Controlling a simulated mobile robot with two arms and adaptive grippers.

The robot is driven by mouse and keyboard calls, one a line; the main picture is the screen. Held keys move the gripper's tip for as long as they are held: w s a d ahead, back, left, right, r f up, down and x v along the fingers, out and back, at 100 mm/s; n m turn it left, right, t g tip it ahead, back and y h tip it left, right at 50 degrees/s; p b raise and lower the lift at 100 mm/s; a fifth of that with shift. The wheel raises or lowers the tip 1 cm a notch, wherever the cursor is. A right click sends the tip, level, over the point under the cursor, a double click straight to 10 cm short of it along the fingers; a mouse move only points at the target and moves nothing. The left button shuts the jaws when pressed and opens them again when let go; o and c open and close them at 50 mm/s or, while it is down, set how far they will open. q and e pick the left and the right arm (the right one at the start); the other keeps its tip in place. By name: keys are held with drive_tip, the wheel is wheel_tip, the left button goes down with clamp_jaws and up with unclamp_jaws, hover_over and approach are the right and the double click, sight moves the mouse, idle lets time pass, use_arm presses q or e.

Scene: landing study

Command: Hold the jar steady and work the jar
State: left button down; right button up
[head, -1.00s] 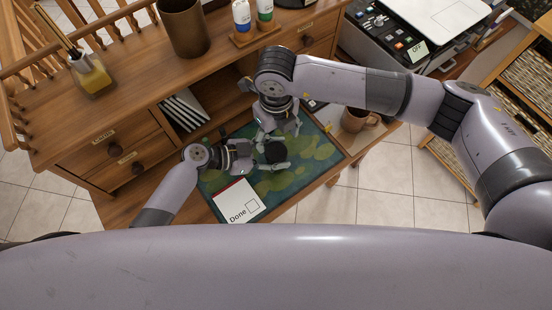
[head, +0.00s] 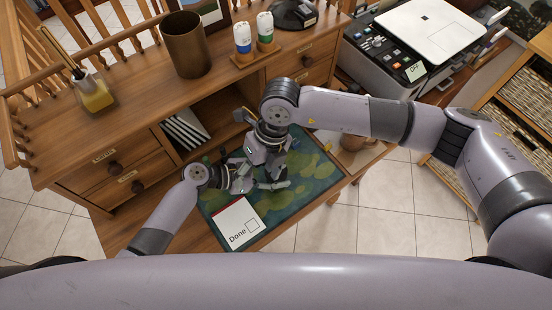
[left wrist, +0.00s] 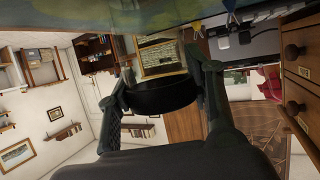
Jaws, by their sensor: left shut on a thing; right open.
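The jar (left wrist: 163,92) is a dark, round, short thing between the two fingers of my left gripper (left wrist: 165,88) in the left wrist view. In the head view my left gripper (head: 262,182) comes in from the left, shut on the jar low over the desk mat. My right gripper (head: 268,162) is open and points down just over the left gripper's fingers. It hides most or all of the jar in the head view, so I cannot tell whether it touches it.
A green patterned mat (head: 312,174) covers the desk's pull-out surface. A white "Done" card (head: 238,224) lies at its front left. A brown mug (head: 354,141) is at the right, partly behind my right arm. A brown cup (head: 187,45) and two bottles stand on the upper shelf.

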drive_tip(key=s+a+r+m+g+y, duration=0.1)
drive_tip(key=s+a+r+m+y, duration=0.1)
drive_tip(key=a+r+m+y, duration=0.35)
drive_tip(key=s+a+r+m+g+y, duration=0.2)
drive_tip(key=s+a+r+y, duration=0.1)
drive_tip(key=a+r+y, duration=0.4)
drive_tip(key=w+a+r+m+t+y, duration=0.15)
drive_tip(key=w+r+m+t, duration=0.35)
drive_tip(key=w+m+t, duration=0.75)
drive_tip(key=w+d+f+m+t+h, duration=0.1)
drive_tip(key=w+d+f+m+h, duration=0.4)
drive_tip(key=m, duration=0.4)
drive_tip(key=w+d+f+m+t+h, duration=0.1)
drive_tip(key=w+d+f+m+h, duration=0.2)
drive_tip(key=d+f+m+h, duration=0.45)
drive_tip(key=s+d+f+m+g+h, duration=0.1)
drive_tip(key=s+d+g, duration=0.1)
drive_tip(key=s+g, duration=0.1)
drive_tip(key=s+d+f+m+g+h, duration=0.1)
drive_tip(key=s+d+f+g+h, duration=0.1)
drive_tip(key=s+g, duration=0.1)
drive_tip(key=s+d+f+m+g+h, duration=0.1)
drive_tip(key=s+f+g, duration=0.1)
drive_tip(key=s+g, duration=0.1)
drive_tip(key=shift+s+d, duration=0.4)
drive_tip(key=shift+s, duration=0.35)
wheel_tip(320, 180, down, 8)
drive_tip(key=shift+r, duration=0.1)
drive_tip(key=shift+c, duration=0.6)
